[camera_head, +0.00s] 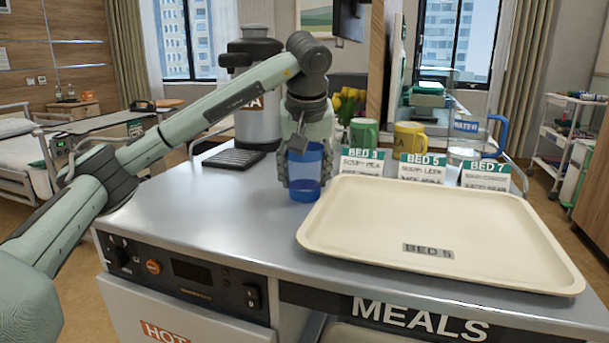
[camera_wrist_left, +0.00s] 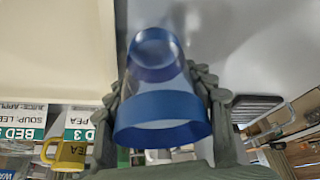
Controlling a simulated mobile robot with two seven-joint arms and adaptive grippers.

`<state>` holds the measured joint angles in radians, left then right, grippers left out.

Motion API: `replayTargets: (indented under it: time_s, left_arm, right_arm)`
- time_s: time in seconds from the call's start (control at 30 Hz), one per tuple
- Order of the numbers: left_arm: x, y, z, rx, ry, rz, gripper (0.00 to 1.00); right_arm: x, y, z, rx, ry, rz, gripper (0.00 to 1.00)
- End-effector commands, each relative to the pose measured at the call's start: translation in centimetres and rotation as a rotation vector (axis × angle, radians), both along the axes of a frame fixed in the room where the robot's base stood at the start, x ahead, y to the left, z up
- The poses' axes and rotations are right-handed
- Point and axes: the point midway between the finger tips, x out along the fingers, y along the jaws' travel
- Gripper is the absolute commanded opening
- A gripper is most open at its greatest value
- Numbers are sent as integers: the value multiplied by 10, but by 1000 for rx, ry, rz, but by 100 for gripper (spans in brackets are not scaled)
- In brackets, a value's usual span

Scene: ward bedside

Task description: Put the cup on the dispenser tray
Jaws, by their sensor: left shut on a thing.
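A clear blue cup (camera_head: 305,173) is upright between the fingers of my left gripper (camera_head: 304,167), which is shut on it. In the left wrist view the cup (camera_wrist_left: 162,112) fills the middle, with a finger of the gripper (camera_wrist_left: 162,98) on each side. The cup is over the metal counter, just left of the cream tray; I cannot tell if its base touches the counter. The dispenser tray (camera_head: 234,158), a dark ribbed grille, lies to the left, in front of the drink urn (camera_head: 257,121). It shows partly in the left wrist view (camera_wrist_left: 257,106). My right gripper is out of view.
The cream meal tray (camera_head: 445,214) labelled BED 5 takes up the counter's right side. Behind it stand bed cards (camera_head: 423,171), a green mug (camera_head: 364,132), a yellow mug (camera_head: 411,140) and a water jug (camera_head: 466,135). The counter (camera_head: 225,205) is clear between the cup and the grille.

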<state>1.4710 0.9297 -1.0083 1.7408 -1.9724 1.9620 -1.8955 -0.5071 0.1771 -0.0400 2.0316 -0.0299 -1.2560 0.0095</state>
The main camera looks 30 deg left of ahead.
Motion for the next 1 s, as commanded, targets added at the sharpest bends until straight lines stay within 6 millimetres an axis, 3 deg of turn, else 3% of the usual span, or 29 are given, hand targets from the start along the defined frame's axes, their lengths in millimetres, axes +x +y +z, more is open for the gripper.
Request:
replayTargets:
  time_s: [0.27, 0.3, 0.33, 0.73, 0.93, 1.0]
  left_arm:
    - [0, 0, -3, 0, 0, 0, 23]
    - [0, 0, -2, -1, -1, 0, 58]
    - [0, 0, -2, -1, -1, 0, 61]
    - [0, -1, 5, -1, -2, 0, 62]
    - [-11, -8, 39, 0, -6, -1, 62]
    - [-16, -12, 56, 2, -7, -1, 62]
  right_arm:
    - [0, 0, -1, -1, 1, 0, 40]
    - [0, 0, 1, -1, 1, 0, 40]
    - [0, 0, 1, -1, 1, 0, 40]
    - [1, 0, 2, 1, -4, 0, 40]
    - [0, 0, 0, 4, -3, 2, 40]
    - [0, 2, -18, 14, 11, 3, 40]
